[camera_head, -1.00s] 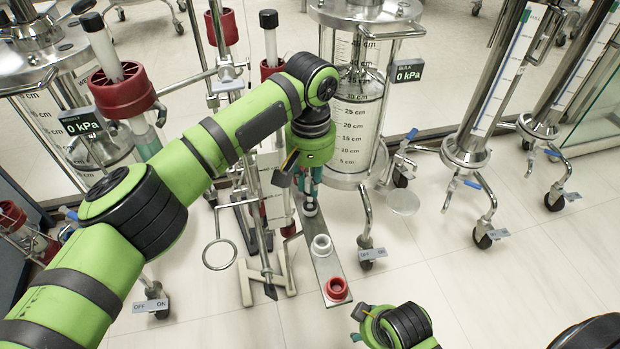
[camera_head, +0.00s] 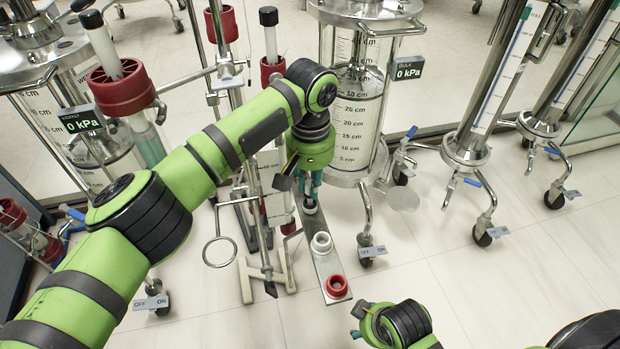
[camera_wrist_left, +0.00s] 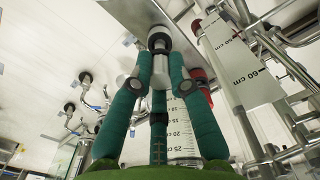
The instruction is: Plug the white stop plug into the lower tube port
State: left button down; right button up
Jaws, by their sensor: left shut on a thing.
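My left gripper (camera_head: 309,190) points down at the far end of a narrow metal plate (camera_head: 325,264). In the left wrist view its teal fingers (camera_wrist_left: 165,68) are shut around a small pale plug with a dark ring (camera_wrist_left: 159,40), which I take to be the white stop plug. The plug is at the plate; whether it touches is unclear. A white ring-shaped piece (camera_head: 321,243) and a red one (camera_head: 337,287) sit on the plate nearer me. My right gripper (camera_head: 361,322) shows only partly at the bottom, its fingers mostly hidden. I cannot make out the lower tube port.
A clear graduated tank (camera_head: 357,125) stands behind the plate. A stand with a metal ring (camera_head: 219,252) and upright rods is left of it. A red-collared column (camera_head: 122,90) stands at the left, and steel columns (camera_head: 465,150) on casters at the right.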

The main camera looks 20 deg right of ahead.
aim_at(310, 183)
pick_arm(q)
jog(key=shift+f, duration=0.95)
jog(key=c, duration=1.1)
grip_release()
notch_tip(310, 183, up, 12)
jog(key=shift+f, duration=0.1)
